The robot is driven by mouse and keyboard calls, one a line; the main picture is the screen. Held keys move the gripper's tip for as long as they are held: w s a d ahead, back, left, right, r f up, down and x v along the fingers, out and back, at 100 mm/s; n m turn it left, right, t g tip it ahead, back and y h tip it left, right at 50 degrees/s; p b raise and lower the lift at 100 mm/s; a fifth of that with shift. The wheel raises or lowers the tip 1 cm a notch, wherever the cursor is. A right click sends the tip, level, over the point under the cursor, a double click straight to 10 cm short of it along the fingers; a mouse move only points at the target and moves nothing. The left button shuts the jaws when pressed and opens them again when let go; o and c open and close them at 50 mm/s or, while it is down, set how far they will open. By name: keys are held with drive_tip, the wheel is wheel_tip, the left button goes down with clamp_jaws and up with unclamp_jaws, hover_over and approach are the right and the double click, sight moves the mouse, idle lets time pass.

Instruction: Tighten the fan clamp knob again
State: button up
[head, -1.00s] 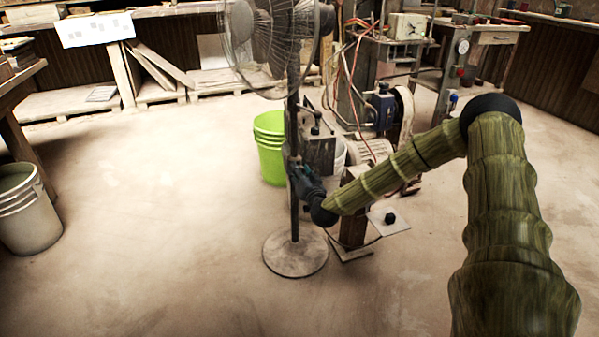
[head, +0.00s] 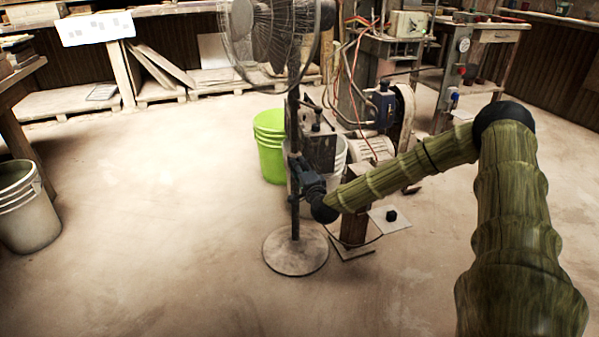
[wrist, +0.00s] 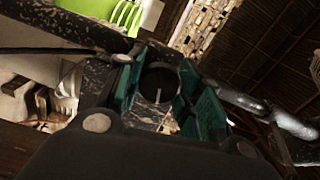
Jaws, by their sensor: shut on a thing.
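The pedestal fan (head: 294,222) stands upright on its round base (head: 296,251), its caged head (head: 275,30) above. My gripper (head: 299,170) is at the pole about mid-height, coming in from the right. In the wrist view, the clamp knob (wrist: 160,80) is a dark round piece with a pale line on its face. It lies between the teal finger pads of my gripper (wrist: 165,92), which are shut on it. In the head view the knob is hidden by the gripper. How tight the clamp is cannot be told.
A green bucket (head: 268,146) and a pale bucket (head: 336,152) stand close behind the pole. A machine with hoses and a wheel (head: 403,112) is to the right. A small dark block (head: 391,215) sits on a pale plate. The floor to the left is open.

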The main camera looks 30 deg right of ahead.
drive_tip(key=shift+f+m+b, duration=0.1)
drive_tip(key=shift+m+b, duration=0.55)
drive_tip(key=shift+m, duration=0.95)
drive_tip(key=o, duration=1.1)
drive_tip(key=shift+c, duration=0.2)
drive_tip(key=shift+s, duration=0.1)
drive_tip(key=v, duration=1.1)
drive_tip(key=shift+s, duration=0.4)
